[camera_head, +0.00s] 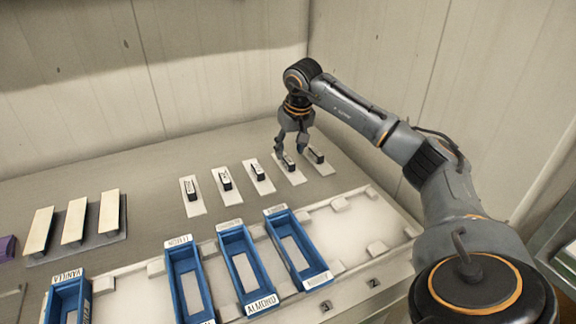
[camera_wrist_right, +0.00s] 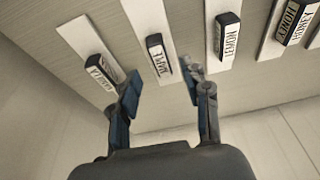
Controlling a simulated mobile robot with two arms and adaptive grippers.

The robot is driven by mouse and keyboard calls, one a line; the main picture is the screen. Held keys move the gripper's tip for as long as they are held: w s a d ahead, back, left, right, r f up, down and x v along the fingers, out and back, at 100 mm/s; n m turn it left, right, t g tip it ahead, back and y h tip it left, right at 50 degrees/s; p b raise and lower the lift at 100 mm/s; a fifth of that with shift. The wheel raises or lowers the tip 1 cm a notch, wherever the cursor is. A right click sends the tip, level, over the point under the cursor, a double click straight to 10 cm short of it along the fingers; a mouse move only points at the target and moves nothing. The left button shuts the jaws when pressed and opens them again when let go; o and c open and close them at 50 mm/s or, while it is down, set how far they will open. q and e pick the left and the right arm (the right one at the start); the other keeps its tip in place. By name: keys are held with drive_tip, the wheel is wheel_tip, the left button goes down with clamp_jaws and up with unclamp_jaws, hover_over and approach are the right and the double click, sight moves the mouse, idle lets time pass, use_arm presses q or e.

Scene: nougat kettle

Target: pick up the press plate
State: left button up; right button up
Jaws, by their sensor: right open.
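No label names a press plate, so I cannot tell for certain which thing it is. Several dark blocks with white name labels sit on pale strips in a row on the worktop. My right gripper (camera_head: 292,150) is open, pointing down over the fourth block from the left (camera_head: 289,162). In the right wrist view its two fingers (camera_wrist_right: 160,88) stand apart on either side of the block labelled MAPLE (camera_wrist_right: 158,58). The VANILLA block (camera_wrist_right: 101,74) is to the left and the LEMON block (camera_wrist_right: 227,42) to the right. Contact is not visible. My left gripper is out of view.
Three cream bars (camera_head: 75,221) lie on a grey rack at the left. Blue trays, including ALMOND (camera_head: 247,270) and VANILLA (camera_head: 68,300), line the front on a white notched board (camera_head: 345,222). A purple thing (camera_head: 7,248) shows at the left edge. Walls close the back.

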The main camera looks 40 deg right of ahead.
sight(288, 159)
drive_tip(key=x, duration=0.3)
drive_tip(key=shift+a+f, duration=0.1)
drive_tip(key=shift+f, duration=0.15)
drive_tip(key=shift+c, duration=0.2)
clamp_jaws()
drive_tip(key=shift+r, duration=0.1)
